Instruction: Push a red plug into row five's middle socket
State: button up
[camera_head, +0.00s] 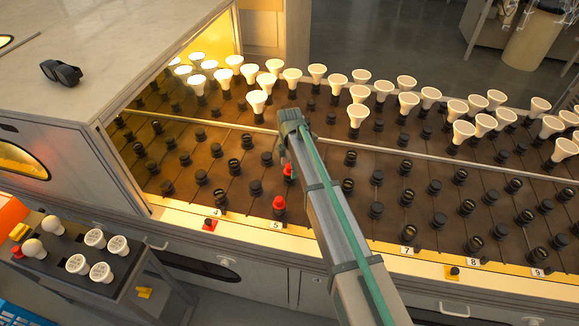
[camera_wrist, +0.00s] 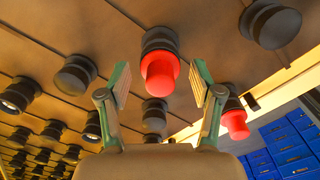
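Two red plugs show in the head view. One red plug (camera_head: 279,202) stands on the black socket at the front, just above the label 5 (camera_head: 276,225). The other red plug (camera_head: 289,169) is farther back, just under my gripper (camera_head: 284,157). In the wrist view this second red plug (camera_wrist: 160,75) sticks out of a black socket (camera_wrist: 158,40), between the two spread fingers of my gripper (camera_wrist: 160,88), with gaps on both sides. The front red plug (camera_wrist: 235,123) shows beyond the right finger. I cannot tell for sure which row the second plug's socket belongs to.
Black sockets fill the brown deck (camera_head: 330,190) around my gripper. White bulbs (camera_head: 317,72) stand in the back rows. A lit chamber (camera_head: 75,120) is at left. A side tray with white bulbs (camera_head: 75,264) stands at front left. My arm hides part of the deck.

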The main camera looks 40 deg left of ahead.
aim_at(289, 165)
dwell(0.3)
notch_tip(289, 165, up, 12)
dwell(0.6)
